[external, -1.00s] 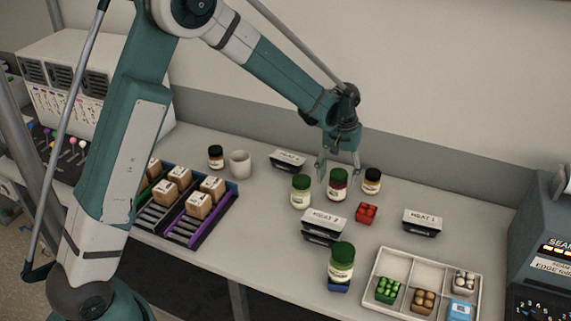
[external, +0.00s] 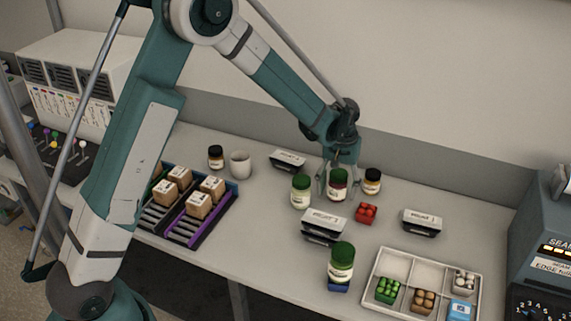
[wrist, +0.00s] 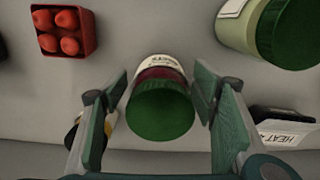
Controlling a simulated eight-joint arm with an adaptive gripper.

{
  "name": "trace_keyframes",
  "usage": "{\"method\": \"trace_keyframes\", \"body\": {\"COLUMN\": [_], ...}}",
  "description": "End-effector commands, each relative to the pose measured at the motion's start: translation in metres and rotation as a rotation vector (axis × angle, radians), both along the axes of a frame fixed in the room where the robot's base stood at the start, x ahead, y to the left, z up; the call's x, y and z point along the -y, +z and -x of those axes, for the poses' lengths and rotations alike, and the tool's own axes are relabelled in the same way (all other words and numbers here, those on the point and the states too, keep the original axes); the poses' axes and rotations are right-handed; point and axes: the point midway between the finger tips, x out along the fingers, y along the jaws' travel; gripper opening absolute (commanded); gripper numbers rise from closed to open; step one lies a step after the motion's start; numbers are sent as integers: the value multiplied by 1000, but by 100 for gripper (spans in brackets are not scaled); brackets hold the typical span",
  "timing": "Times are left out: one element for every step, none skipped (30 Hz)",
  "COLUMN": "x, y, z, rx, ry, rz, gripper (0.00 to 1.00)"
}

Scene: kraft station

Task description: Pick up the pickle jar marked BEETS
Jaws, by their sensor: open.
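A jar with a green lid and dark red contents (external: 337,185) stands upright near the back of the table. In the wrist view this jar (wrist: 161,107) sits between the fingers, and only part of its label shows, too small to read surely. My gripper (external: 338,190) is open, with one finger on each side of the jar. In the wrist view my gripper (wrist: 160,100) shows gaps between both fingers and the jar.
A pale green-lidded jar (external: 301,191) stands close on the left, a dark-lidded jar (external: 372,181) on the right. A red carton (external: 366,213) is in front. Another green-lidded jar (external: 341,262) stands nearer, by a white divided tray (external: 399,265).

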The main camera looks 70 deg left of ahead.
Motion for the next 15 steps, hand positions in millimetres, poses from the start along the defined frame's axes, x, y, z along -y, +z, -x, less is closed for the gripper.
{"method": "trace_keyframes", "body": {"x": [0, 0, 0, 0, 0, 0, 0, 0, 0, 0, 0, 0, 0, 0, 0], "y": [-3, -4, -6, -6, -7, -7, -7, -7, -7, -7, -7, -7, -7, -7, -7], "z": [0, 0, 0, 0, 0, 0, 0, 0, 0, 0, 0, 0, 0, 0, 0], "rx": [0, 0, 0, 0, 0, 0, 0, 0, 0, 0, 0, 0, 0, 0, 0], "ry": [0, 0, 0, 0, 0, 0, 0, 0, 0, 0, 0, 0, 0, 0, 0], "rz": [0, 0, 0, 0, 0, 0, 0, 0, 0, 0, 0, 0, 0, 0, 0], "gripper": [58, 58, 58, 58, 58, 58, 58, 58, 58, 58, 58, 58, 58, 58, 58]}}
